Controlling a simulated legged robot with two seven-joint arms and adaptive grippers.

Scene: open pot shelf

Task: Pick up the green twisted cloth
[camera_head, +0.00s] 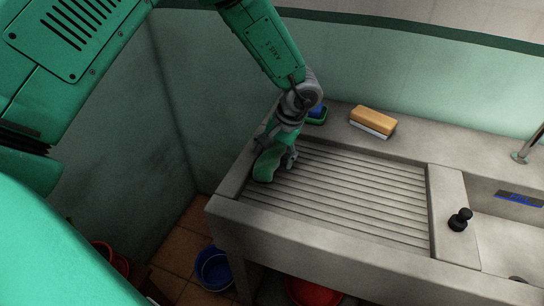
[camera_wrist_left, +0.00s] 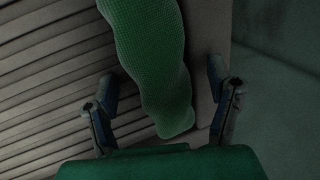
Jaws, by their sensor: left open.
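The green twisted cloth (camera_head: 268,163) lies at the left end of the ribbed drainboard of the concrete sink counter. My left gripper (camera_head: 280,158) is right over it, pointing down, and hides part of it. In the left wrist view the cloth (camera_wrist_left: 152,65) runs lengthwise from the top edge down between the two fingers of the left gripper (camera_wrist_left: 165,98). The fingers are open, one on each side of the cloth, with a gap to it on both sides. My right gripper is in neither view.
A yellow-orange sponge or brush block (camera_head: 373,119) and a blue-green sponge (camera_head: 317,114) lie on the back ledge. A black stopper (camera_head: 460,219) stands by the basin at right. A blue bucket (camera_head: 213,268) is on the floor. The drainboard (camera_head: 360,195) is otherwise clear.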

